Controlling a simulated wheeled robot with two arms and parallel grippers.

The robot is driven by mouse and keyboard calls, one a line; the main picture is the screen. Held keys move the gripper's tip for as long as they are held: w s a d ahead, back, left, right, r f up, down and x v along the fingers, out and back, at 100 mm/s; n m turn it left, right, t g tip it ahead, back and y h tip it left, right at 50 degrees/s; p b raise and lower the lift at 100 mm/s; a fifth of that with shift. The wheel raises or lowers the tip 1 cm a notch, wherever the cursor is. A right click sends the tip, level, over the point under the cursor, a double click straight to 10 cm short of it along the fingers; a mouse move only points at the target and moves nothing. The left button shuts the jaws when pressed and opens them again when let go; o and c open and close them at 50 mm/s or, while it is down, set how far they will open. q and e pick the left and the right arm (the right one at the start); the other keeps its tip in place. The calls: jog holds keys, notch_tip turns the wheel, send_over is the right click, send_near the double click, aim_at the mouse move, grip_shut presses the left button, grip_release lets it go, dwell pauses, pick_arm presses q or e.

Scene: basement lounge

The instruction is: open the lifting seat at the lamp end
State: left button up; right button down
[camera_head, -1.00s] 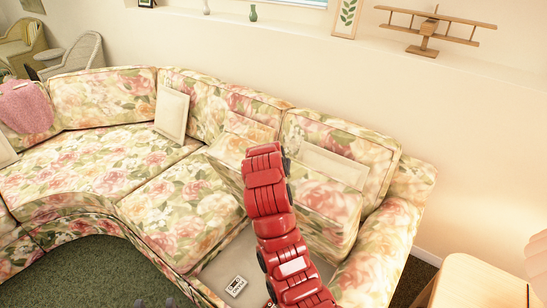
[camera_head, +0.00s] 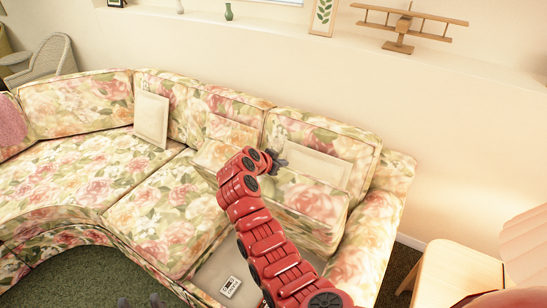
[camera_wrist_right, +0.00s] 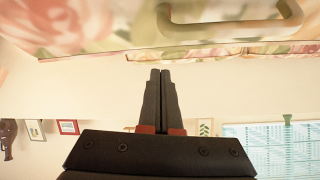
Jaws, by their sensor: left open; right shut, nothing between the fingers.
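The floral lifting seat (camera_head: 312,212) at the lamp end of the sofa stands raised and tilted toward the backrest. Below it shows a pale beige interior (camera_head: 205,272) with a small labelled cassette-like item (camera_head: 230,286) in it. My right arm reaches across the seat, and its right gripper (camera_head: 277,160) is at the raised seat's upper side near the backrest. In the right wrist view this gripper (camera_wrist_right: 160,75) is shut and empty, below floral fabric with a beige handle (camera_wrist_right: 230,30), apart from it. My left gripper (camera_head: 140,301) is open at the bottom edge, only its tips showing.
A cream pillow (camera_head: 322,165) lies behind the seat, another (camera_head: 151,118) further left. The lamp's pink shade (camera_head: 526,248) and a wooden side table (camera_head: 455,272) stand at right. A toy plane (camera_head: 405,28) sits on the ledge. Green carpet (camera_head: 75,275) is clear at lower left.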

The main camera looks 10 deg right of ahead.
aim_at(274, 178)
jog(key=a, duration=0.1)
jog(key=s+f+p, duration=0.1)
jog(key=a, duration=0.1)
jog(key=shift+s+a+f+p, duration=0.25)
jog(key=shift+a+f+p, duration=0.05)
jog(key=shift+a, duration=0.05)
jog(key=shift+s+a+f, duration=0.15)
jog(key=shift+f, duration=0.05)
jog(key=shift+f, duration=0.1)
